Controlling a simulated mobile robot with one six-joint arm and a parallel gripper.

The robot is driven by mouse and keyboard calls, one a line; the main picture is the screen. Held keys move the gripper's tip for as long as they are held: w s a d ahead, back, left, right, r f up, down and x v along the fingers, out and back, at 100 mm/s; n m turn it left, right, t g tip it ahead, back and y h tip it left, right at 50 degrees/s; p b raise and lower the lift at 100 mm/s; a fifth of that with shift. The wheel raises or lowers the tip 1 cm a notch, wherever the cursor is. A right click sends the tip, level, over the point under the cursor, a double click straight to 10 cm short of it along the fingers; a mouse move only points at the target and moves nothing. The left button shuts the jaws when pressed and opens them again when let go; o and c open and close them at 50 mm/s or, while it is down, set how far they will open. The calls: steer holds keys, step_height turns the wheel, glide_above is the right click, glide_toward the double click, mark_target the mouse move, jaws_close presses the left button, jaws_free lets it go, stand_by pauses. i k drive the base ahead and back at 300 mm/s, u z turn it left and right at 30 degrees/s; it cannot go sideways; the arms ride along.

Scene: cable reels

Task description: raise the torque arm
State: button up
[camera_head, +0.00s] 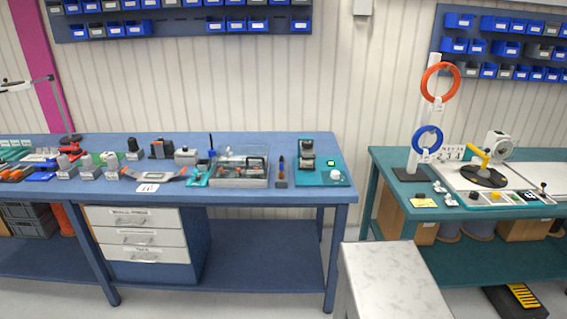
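A yellow lever (479,154) stands on a round black base (484,177) on the green bench at the right. It looks like the torque arm, though no label can be read. The lever is tilted, with its upper end toward the upper left. My gripper is not in view, so nothing shows touching the lever.
Beside the lever, a white stand (414,160) carries orange (440,64) and blue (427,128) rings. The blue bench (262,199) at left holds many tools. A pale marbled block (395,280) stands in front between the benches.

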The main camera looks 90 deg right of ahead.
mark_target(310, 151)
steer(key=u, duration=0.25)
steer(key=k, duration=2.5)
steer(key=z, duration=3.15)
steer(key=i, duration=0.1)
steer(key=u, duration=1.85)
